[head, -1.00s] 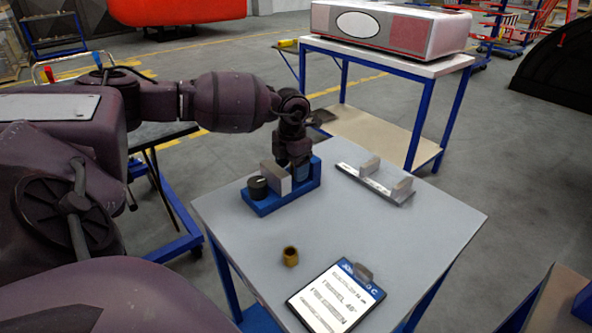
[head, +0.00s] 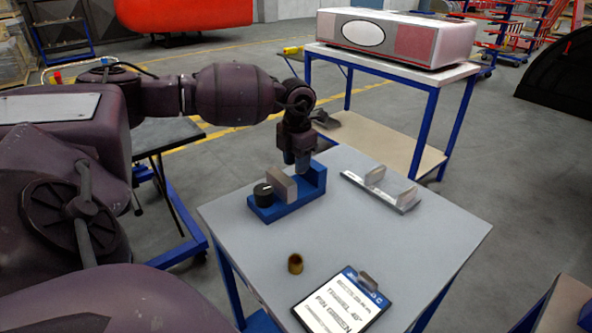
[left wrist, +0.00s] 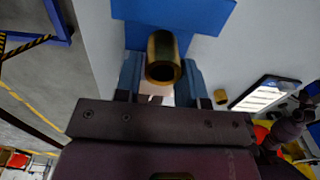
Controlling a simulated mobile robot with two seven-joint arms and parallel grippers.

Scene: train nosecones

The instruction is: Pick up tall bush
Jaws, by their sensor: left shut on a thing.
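My left gripper (head: 303,168) points down over the blue fixture (head: 262,213) on the grey table. In the left wrist view the gripper (left wrist: 160,85) is shut on the tall bush (left wrist: 163,58), a brass-coloured hollow tube whose open end faces the camera. The blue fixture (left wrist: 185,10) lies beyond it there. In the head view the held bush cannot be made out. A shorter brass bush (head: 295,263) stands loose on the table, and it also shows in the left wrist view (left wrist: 221,97). My right gripper is not in view.
The fixture carries a grey block (head: 282,184) and a black knob (head: 263,190). A grey bracket (head: 381,190) lies at the table's back right. A clipboard (head: 341,302) lies at the front. The table's middle right is clear. Another table (head: 420,68) stands behind.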

